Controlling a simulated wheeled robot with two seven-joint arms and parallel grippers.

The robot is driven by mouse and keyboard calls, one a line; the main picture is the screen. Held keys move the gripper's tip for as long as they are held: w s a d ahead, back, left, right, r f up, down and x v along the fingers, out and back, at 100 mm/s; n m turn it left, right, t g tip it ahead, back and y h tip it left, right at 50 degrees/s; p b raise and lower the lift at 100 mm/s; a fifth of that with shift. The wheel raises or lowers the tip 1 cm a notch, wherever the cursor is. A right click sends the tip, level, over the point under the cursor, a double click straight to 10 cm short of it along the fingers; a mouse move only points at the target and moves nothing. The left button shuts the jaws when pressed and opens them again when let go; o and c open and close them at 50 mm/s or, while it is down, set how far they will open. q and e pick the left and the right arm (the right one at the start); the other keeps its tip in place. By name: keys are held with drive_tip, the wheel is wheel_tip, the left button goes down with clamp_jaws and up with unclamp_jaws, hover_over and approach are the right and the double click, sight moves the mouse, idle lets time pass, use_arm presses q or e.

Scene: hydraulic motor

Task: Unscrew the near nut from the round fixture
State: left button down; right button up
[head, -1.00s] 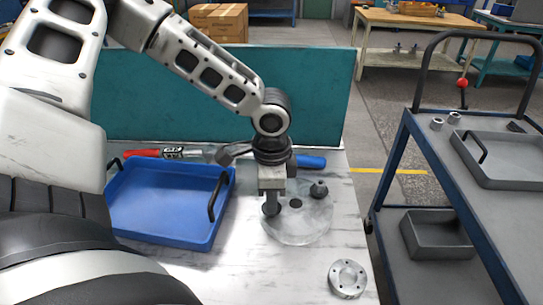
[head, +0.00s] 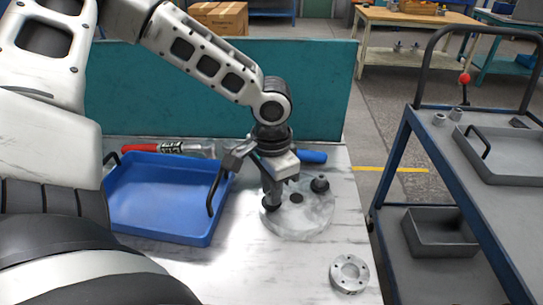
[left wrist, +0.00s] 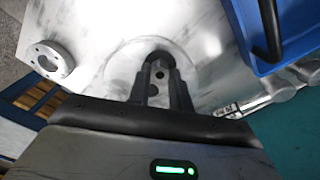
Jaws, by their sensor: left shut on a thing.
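The round fixture (head: 312,222) is a pale grey disc lying on the marbled table. My left gripper (head: 272,200) points down over its left side and is shut on the near nut, a dark piece mostly hidden by the fingers. In the left wrist view the fingers (left wrist: 161,80) close around the dark nut (left wrist: 160,58) over the disc (left wrist: 122,58). A second dark nut (head: 320,185) stands on the disc's right side, apart from the gripper. A dark round spot (head: 297,198) is at the disc's middle. My right gripper is not in view.
A blue tray (head: 160,226) with black handles stands left of the fixture. A metal ring with holes (head: 349,274) lies at the front right. Red- and blue-handled tools (head: 313,157) lie behind, before a teal panel (head: 220,95). A blue cart (head: 455,200) stands at right.

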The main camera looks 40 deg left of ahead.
use_arm(q)
drive_tip(key=shift+f+n+b, duration=0.1)
drive_tip(key=shift+n+b, duration=0.35)
drive_tip(key=shift+n, duration=0.45)
drive_tip(key=n, duration=0.2)
drive_tip(key=shift+n, duration=0.4)
drive_tip(key=c, duration=1.5)
unclamp_jaws()
drive_tip(key=m, duration=0.1)
drive_tip(key=m+p, duration=0.1)
drive_tip(key=shift+r+m, duration=0.3)
drive_tip(key=shift+m, duration=0.1)
drive_tip(key=shift+m+p, duration=0.45)
drive_tip(key=shift+m, duration=0.55)
drive_tip(key=m+p, duration=0.1)
drive_tip(key=m, duration=0.2)
drive_tip(key=shift+f+m, duration=0.2)
drive_tip(key=shift+m, duration=1.1)
